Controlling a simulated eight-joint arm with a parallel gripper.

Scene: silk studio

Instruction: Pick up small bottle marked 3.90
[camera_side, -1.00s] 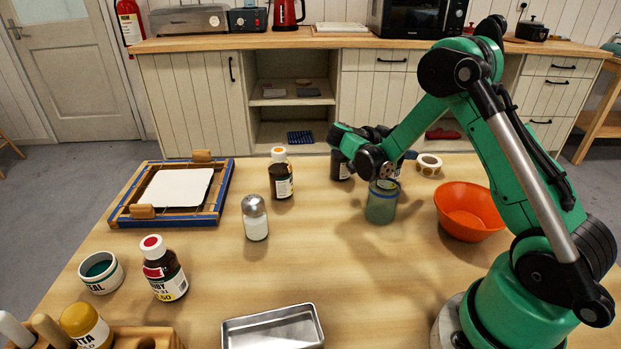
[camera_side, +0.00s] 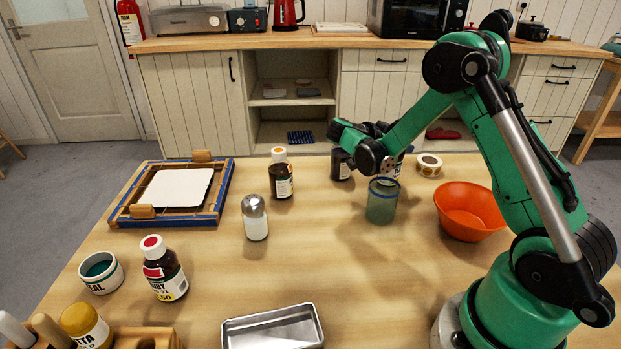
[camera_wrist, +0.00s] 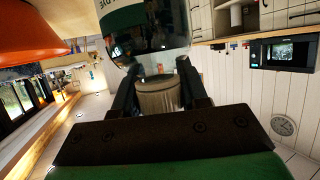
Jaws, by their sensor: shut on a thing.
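In the wrist view, my gripper (camera_wrist: 157,82) is shut on the pale cap (camera_wrist: 158,97) of a dark glass bottle (camera_wrist: 150,42) with a green and white label. Only part of the label's lettering shows, and I cannot read a 3.90 mark. In the side view, my gripper (camera_side: 378,160) is at the back right of the table, behind the blue-green glass jar (camera_side: 381,206). My wrist hides most of the held bottle there. Another dark bottle (camera_side: 342,166) stands just left of my gripper.
An orange bowl (camera_side: 468,213) and tape roll (camera_side: 428,165) stand to the right. An orange-capped bottle (camera_side: 281,178), a shaker (camera_side: 255,220), a red-capped bottle (camera_side: 165,272) and a framed screen (camera_side: 185,219) stand left. A metal tray (camera_side: 272,330) lies in front. The middle table is clear.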

